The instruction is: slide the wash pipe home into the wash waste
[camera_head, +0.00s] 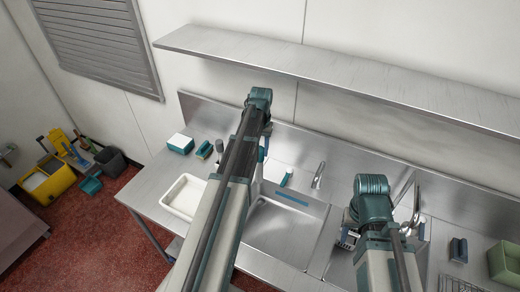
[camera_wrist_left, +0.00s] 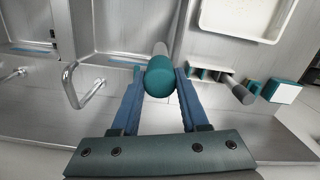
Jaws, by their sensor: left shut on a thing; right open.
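My left gripper (camera_wrist_left: 158,90) is shut on the wash pipe, with its blue fingers either side of the round teal top (camera_wrist_left: 160,77). The pale pipe shaft (camera_wrist_left: 161,48) runs away beneath the top, near the edge of a steel basin. In the head view my left arm hides most of this gripper and the pipe; only a bit of blue finger (camera_head: 262,155) shows. The wash waste is not visible in either view. My right gripper (camera_head: 348,238) is open over the right-hand basin, partly hidden by its wrist.
A left basin (camera_head: 270,228) bears a blue strip (camera_head: 291,198) on its rim. A tap (camera_head: 318,176) stands behind it. A white tray (camera_head: 184,197), a teal-and-white box (camera_head: 180,144) and a grey-topped upright thing (camera_head: 219,146) are on the left counter. A shelf (camera_head: 350,76) spans the wall.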

